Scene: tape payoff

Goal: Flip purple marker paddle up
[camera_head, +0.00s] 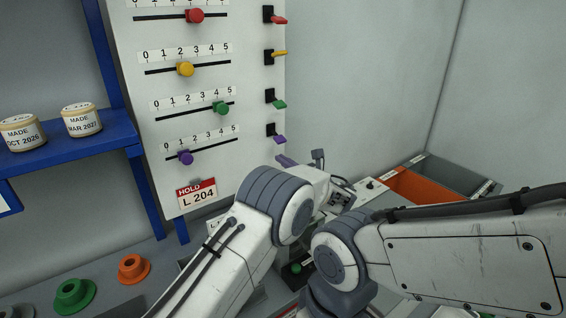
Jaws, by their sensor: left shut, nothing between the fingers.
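The purple marker paddle (280,139) sticks out from its black mount on the right edge of the white panel (253,95), the lowest of the paddles there. It slants down to the right. My left gripper (286,161) is just below the purple paddle, its dark fingers pointing toward the panel edge. The fingers are shut with nothing held, and much of the gripper is hidden behind its own wrist. I cannot tell whether the fingertips touch the paddle. My right arm comes in from the right; its gripper does not show.
Above are a red paddle (280,20), a yellow paddle (279,53) and a green paddle (279,104). A purple slider knob (185,158) and a HOLD tag (196,194) are on the panel. An orange bin (412,187) lies right, beyond my arms.

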